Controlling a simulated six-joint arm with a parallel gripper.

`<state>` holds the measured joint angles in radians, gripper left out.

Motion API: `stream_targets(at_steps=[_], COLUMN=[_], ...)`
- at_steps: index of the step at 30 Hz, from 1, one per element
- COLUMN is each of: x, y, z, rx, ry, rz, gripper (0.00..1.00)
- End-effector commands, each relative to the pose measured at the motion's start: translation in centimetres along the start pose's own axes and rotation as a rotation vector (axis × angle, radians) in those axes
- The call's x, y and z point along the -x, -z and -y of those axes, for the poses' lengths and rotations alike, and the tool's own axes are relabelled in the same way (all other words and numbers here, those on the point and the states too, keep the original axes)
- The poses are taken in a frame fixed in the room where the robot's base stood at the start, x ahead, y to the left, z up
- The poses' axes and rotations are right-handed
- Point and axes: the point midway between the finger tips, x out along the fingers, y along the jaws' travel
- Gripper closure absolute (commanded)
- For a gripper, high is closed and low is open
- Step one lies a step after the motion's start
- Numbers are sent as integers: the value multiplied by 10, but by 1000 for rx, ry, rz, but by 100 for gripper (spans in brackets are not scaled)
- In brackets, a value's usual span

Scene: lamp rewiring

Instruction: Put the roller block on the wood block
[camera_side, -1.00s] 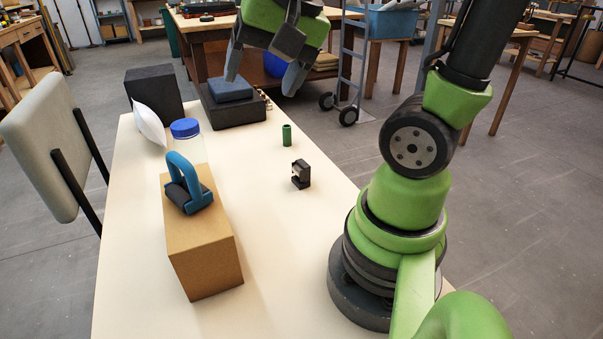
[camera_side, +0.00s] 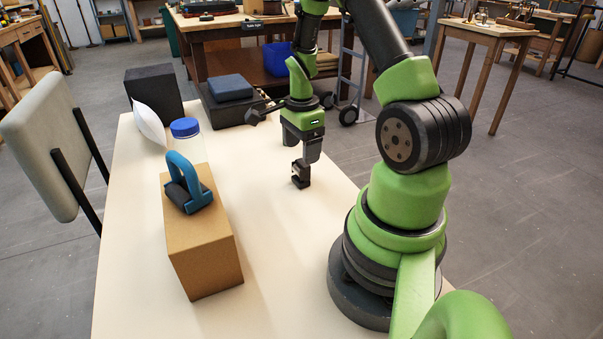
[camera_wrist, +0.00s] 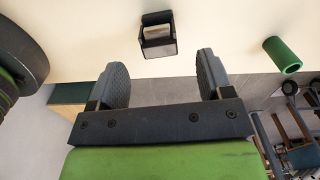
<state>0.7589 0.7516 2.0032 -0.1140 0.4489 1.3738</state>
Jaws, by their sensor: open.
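A small dark block with a pale, shiny inset, which looks like the roller block (camera_side: 300,174), stands on the cream table. It also shows in the wrist view (camera_wrist: 158,36), ahead of my fingertips and roughly centred between them. The tan wood block (camera_side: 210,258) stands on the table at the left. A blue-handled tool with a dark roller (camera_side: 186,186) sits on top of it. My gripper (camera_side: 311,160) points down close to the small dark block, seen edge-on from the side. In the wrist view my gripper (camera_wrist: 162,66) is open, with nothing between its fingers.
A green cylinder (camera_wrist: 282,55) is near the small block; my gripper hides it from the side. A clear jar with a blue lid (camera_side: 186,130), a white pillow-like object (camera_side: 149,123) and dark boxes (camera_side: 154,91) stand at the back left. The table's front middle is clear.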

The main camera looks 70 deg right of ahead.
Motion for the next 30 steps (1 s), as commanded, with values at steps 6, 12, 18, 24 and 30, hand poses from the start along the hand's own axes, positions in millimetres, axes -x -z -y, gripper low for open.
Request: stream_targets(at_steps=[6, 12, 18, 24, 30], x=[-21, -50, -58, -58, -58], y=[0, -1, -1, -1, -1], z=[-1, -1, -1, -1, -1], rx=[1, 2, 2, 2, 3], ry=[-4, -2, 2, 2, 2], rz=[0, 1, 2, 2, 2], gripper=[27, 27, 27, 40, 86])
